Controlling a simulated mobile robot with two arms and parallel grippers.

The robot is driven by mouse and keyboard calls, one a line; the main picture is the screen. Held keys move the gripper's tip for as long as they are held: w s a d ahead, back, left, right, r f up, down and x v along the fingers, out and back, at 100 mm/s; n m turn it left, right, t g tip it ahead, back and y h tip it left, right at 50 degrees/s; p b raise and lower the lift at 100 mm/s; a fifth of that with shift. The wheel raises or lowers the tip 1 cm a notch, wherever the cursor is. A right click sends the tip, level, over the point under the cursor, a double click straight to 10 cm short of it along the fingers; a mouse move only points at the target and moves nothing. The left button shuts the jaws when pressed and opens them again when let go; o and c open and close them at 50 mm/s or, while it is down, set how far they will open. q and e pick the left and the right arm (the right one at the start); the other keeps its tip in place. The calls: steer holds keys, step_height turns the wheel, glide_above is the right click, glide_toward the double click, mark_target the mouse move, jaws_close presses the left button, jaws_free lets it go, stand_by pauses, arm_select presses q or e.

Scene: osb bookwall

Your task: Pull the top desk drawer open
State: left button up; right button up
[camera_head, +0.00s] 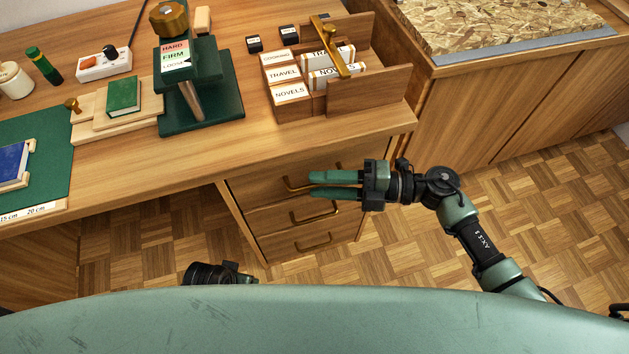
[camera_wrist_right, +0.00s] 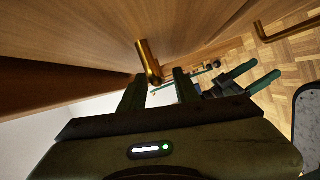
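The top desk drawer (camera_head: 248,187) is under the desktop's right end, its front looking flush with the desk. Its brass handle (camera_head: 293,187) shows just left of my right gripper's fingertips. My right gripper (camera_head: 310,183) points left at the handle, its two green fingers apart. In the right wrist view the brass handle (camera_wrist_right: 148,62) lies just ahead of the fingertips (camera_wrist_right: 160,78), nearer the left finger; contact is unclear. My left gripper is mostly hidden in the head view; its parted green fingers (camera_wrist_right: 266,68) show in the right wrist view.
Two lower drawers with brass handles (camera_head: 313,215) (camera_head: 314,243) sit below. On the desktop are a book organiser (camera_head: 368,85), a green press (camera_head: 215,100) and a green book (camera_head: 123,97). A wooden cabinet (camera_head: 480,115) stands at right. Parquet floor (camera_head: 400,260) is clear.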

steer(key=shift+a, duration=0.8)
jaws_close()
steer(key=shift+f, duration=0.1)
stand_by(0.8)
